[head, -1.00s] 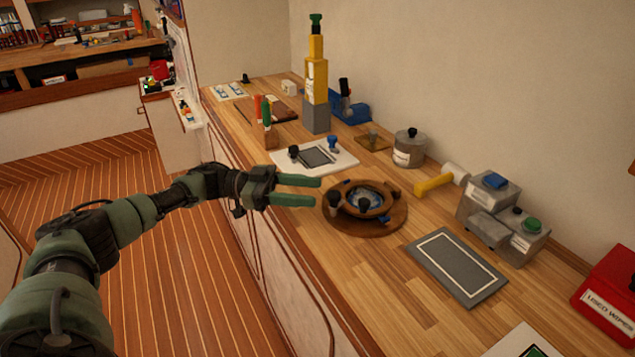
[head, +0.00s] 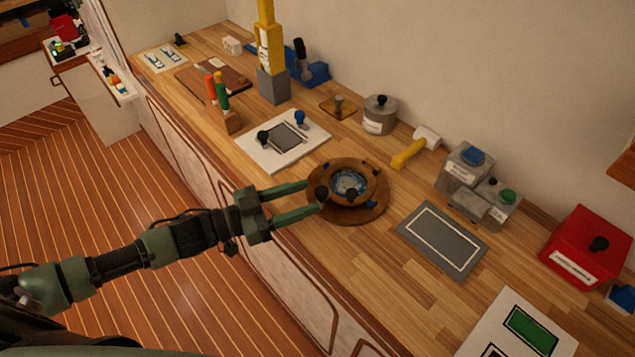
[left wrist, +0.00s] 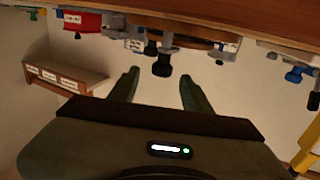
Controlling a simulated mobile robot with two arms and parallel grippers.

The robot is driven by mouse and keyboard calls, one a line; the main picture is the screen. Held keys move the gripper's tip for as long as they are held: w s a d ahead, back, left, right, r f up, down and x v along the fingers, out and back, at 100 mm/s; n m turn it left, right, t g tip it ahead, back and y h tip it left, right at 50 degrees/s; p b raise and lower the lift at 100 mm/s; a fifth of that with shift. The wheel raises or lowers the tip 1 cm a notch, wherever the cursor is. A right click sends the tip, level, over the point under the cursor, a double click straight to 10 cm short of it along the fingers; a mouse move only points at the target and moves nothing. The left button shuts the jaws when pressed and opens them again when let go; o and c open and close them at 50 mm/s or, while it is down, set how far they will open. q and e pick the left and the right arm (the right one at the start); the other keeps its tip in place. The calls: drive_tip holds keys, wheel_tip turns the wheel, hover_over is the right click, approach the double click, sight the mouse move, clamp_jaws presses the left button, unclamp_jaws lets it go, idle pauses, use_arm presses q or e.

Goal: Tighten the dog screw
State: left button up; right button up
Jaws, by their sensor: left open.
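A round brown porthole ring (head: 372,183) with bluish glass (head: 347,183) lies on a wooden disc (head: 345,213) on the bench. A dark knob (head: 321,193), which looks like a dog screw, stands at the ring's left side. A second dark knob (head: 350,196) is on its near side. My left gripper (head: 312,198) is open, its fingertips at the ring's left edge, either side of the left knob. In the left wrist view a black knob (left wrist: 162,66) shows ahead, between the open fingers. I cannot tell whether the fingers touch it. My right gripper is not in view.
A white board (head: 262,152) with a dark plate lies behind the ring. A grey framed mat (head: 442,240), metal boxes (head: 468,163), a yellow-handled tool (head: 410,152), a lidded pot (head: 380,117) and a red bin (head: 590,250) stand around. Bare bench lies in front of the ring.

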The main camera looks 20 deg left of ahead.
sight(321, 190)
use_arm(q)
drive_tip(key=x, duration=0.4)
drive_tip(key=shift+w+p, duration=0.1)
drive_tip(key=shift+p, duration=0.3)
drive_tip(key=shift+w+d, duration=0.25)
drive_tip(key=shift+c, duration=0.3)
clamp_jaws()
drive_tip(key=shift+w+f+m+g+h+b, duration=0.1)
drive_tip(key=shift+m+g+h+b, duration=0.6)
drive_tip(key=shift+g, duration=0.3)
drive_tip(key=shift+m+g+h, duration=0.4)
drive_tip(key=shift+m+g, duration=0.4)
drive_tip(key=shift+g, duration=0.2)
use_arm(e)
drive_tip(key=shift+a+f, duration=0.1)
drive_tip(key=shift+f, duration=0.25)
use_arm(q)
drive_tip(key=shift+o, duration=0.3)
unclamp_jaws()
